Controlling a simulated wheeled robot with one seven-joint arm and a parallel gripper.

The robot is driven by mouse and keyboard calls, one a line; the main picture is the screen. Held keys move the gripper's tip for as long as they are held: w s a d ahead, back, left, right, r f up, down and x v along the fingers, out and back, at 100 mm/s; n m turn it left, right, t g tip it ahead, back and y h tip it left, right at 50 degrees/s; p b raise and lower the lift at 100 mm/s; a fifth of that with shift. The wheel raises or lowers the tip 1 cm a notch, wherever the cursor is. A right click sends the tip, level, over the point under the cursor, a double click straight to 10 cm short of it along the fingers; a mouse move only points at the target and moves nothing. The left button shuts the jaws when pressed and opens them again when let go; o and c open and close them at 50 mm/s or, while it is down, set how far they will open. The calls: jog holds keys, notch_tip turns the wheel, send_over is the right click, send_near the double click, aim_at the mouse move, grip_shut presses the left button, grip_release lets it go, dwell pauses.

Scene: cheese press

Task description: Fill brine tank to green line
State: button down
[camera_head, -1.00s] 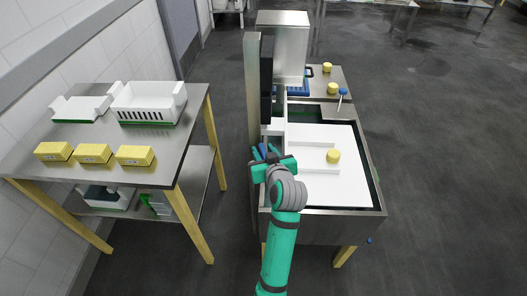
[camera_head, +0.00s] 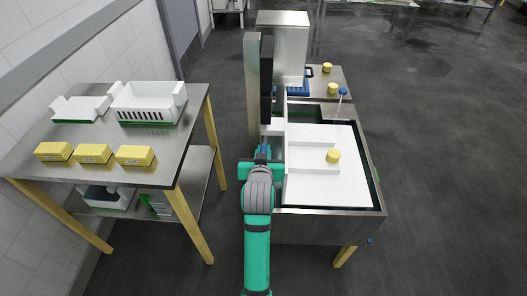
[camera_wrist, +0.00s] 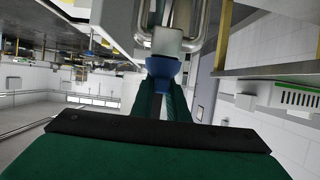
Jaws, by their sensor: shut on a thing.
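The brine tank (camera_head: 330,228) is a steel basin at centre right with white panels (camera_head: 315,190) across most of its top. A dark green strip (camera_head: 376,177) shows along its right inner wall; I cannot read a liquid level. My gripper (camera_head: 262,158) is at the tank's left side, below a tall steel post. In the wrist view my gripper (camera_wrist: 162,97) is shut on a blue handle-like part (camera_wrist: 163,68). A pale block (camera_wrist: 167,41) and a bent metal pipe (camera_wrist: 196,22) are just beyond it. My arm hides part of the tank's left edge.
A yellow cheese (camera_head: 333,156) sits on the white panels. A blue-topped rod (camera_head: 342,92) stands at the tank's back. A steel table (camera_head: 120,185) at left holds yellow blocks (camera_head: 94,153) and a white mould (camera_head: 150,100). A blue knob (camera_head: 369,240) is low on the tank's right front.

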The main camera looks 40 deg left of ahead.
jog(key=shift+f, duration=0.1)
jog(key=c, duration=1.7)
grip_release()
jog(key=v, duration=1.1)
jog(key=shift+a, duration=0.1)
jog(key=s+d+f+m+t+h, duration=0.15)
jog(key=s+d+f, duration=0.25)
jog(key=d+f, duration=0.4)
jog(key=s+d+f+m+t+h, duration=0.1)
jog(key=s+d+f+m, duration=0.1)
jog(key=s+d+f, duration=0.5)
jog(key=s+d+m+h, duration=0.1)
jog(key=s+d, duration=0.3)
jog(key=s, duration=0.1)
jog(key=s+d+r+t+h, duration=0.1)
jog(key=s+d+h, duration=0.1)
jog(key=s+d, duration=0.3)
jog(key=s+d+m+h, duration=0.1)
jog(key=s+d, duration=0.4)
jog(key=s, duration=0.2)
jog(key=shift+s+d+r+m+t+h, duration=0.1)
jog(key=shift+s+r+m+t+h, duration=0.15)
jog(key=shift+m, duration=0.1)
